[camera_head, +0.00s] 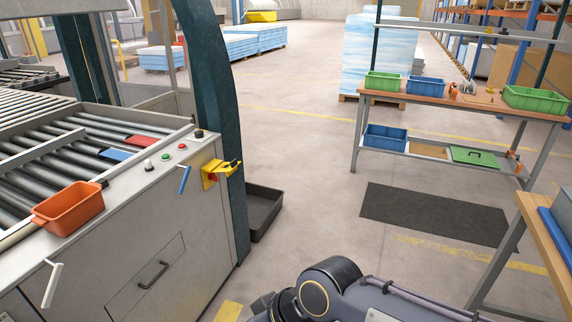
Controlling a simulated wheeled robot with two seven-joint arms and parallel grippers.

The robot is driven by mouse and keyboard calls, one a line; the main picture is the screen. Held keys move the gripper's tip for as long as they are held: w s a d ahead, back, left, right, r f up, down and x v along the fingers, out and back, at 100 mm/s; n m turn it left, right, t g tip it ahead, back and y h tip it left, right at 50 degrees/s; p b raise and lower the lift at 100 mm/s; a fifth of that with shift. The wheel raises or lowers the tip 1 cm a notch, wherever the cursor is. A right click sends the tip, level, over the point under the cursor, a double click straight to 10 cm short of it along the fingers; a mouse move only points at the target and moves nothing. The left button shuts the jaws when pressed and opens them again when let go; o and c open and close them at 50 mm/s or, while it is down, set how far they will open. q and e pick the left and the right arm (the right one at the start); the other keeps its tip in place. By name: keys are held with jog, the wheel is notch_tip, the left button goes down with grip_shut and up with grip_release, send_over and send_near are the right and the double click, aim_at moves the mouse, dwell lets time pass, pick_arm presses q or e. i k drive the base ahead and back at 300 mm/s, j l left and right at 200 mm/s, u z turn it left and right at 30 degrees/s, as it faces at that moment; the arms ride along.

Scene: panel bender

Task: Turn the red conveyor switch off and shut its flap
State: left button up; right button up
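The yellow switch box (207,183) is mounted on the right end of the grey conveyor cabinet, beside the dark green post. A small red part, the switch (213,178), shows on the box; its exact setting is too small to tell. A yellow flap (226,169) sticks outward from the box to the right, standing open, with a small dark piece at its end. Part of one of my arms shows at the bottom centre, well away from the switch. Neither gripper is in view.
The conveyor top carries an orange bin (68,210), push buttons (167,157), and red and blue pieces. A blue handle (184,180) hangs left of the switch. A black tray (264,212) lies on the floor right of the post.

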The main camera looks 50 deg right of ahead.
aim_at(211, 176)
jog(key=z, duration=1.2)
jog(key=i+l+z, duration=0.25)
jog(key=i+l, duration=0.15)
jog(key=i, duration=0.4)
jog(key=i+l+z, duration=0.25)
jog(key=i, duration=0.6)
jog(key=i+z, duration=0.3)
jog(key=i, duration=0.5)
jog(key=i+u, duration=0.25)
jog(key=i, duration=0.15)
jog(key=i+l+u, duration=0.25)
jog(key=i, duration=0.15)
jog(key=i+l+u, duration=0.25)
jog(key=i+u, duration=0.15)
jog(key=u, duration=0.25)
jog(key=i+l+u, duration=0.15)
jog(key=u, duration=0.3)
jog(key=i+l+u, duration=0.15)
jog(key=u, duration=0.25)
jog(key=i+l+u, duration=0.1)
jog(key=l+u, duration=0.15)
jog(key=u, duration=0.2)
jog(key=i+l+u, duration=0.1)
jog(key=u, duration=0.3)
jog(key=l+u, duration=0.45)
jog(key=i+l+u, duration=0.1)
jog(key=u, duration=0.3)
jog(key=i+l+u, duration=0.1)
jog(key=l+u, duration=0.5)
jog(key=u, duration=0.25)
